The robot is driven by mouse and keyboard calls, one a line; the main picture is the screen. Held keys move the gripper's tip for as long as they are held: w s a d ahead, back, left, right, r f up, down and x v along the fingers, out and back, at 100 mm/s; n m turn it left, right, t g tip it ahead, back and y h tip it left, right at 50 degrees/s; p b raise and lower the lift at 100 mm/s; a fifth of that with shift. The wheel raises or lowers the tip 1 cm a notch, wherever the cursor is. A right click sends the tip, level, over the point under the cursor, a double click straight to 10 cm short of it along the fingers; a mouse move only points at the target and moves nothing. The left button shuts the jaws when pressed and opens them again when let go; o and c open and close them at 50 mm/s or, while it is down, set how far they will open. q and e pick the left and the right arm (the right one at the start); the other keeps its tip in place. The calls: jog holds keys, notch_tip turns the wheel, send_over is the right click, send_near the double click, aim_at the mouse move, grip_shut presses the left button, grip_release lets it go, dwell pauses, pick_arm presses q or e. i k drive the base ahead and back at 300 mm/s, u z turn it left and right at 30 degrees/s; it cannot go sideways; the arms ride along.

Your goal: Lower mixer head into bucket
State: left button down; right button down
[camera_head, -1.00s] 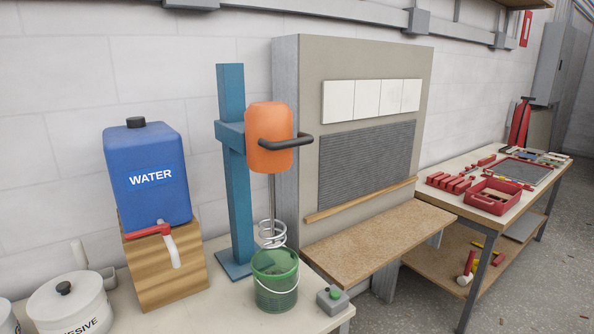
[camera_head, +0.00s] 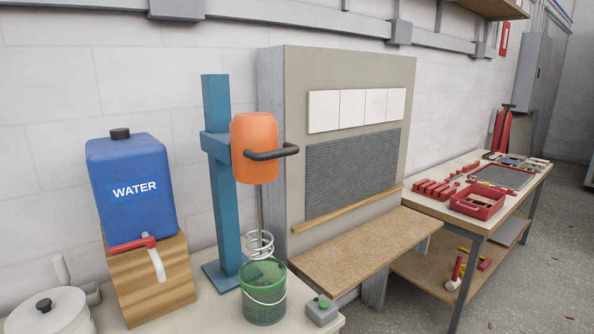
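The mixer head (camera_head: 255,148) is an orange block with a dark handle bar (camera_head: 270,154). It is carried on a blue upright stand (camera_head: 222,180) on the left bench. A thin shaft runs down from it to a wire whisk of silver rings (camera_head: 259,243). The green bucket (camera_head: 264,303) with a wire handle stands under the whisk. The lowest rings are at about rim height and overlap the bucket's back rim in view; I cannot tell whether they are inside. Grey material shows in the bucket. Neither gripper is in view.
A blue water tank (camera_head: 132,184) with a red tap sits on a wooden block (camera_head: 150,285). A white lidded tub (camera_head: 50,314) is at the lower left. A grey box with a green button (camera_head: 321,310) is right of the bucket. A tiled panel (camera_head: 350,150) stands behind a wooden shelf (camera_head: 365,250).

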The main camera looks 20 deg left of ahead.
aim_at(251, 147)
jog(key=z, duration=0.5)
jog(key=k, duration=0.6)
jog(key=z, duration=0.1)
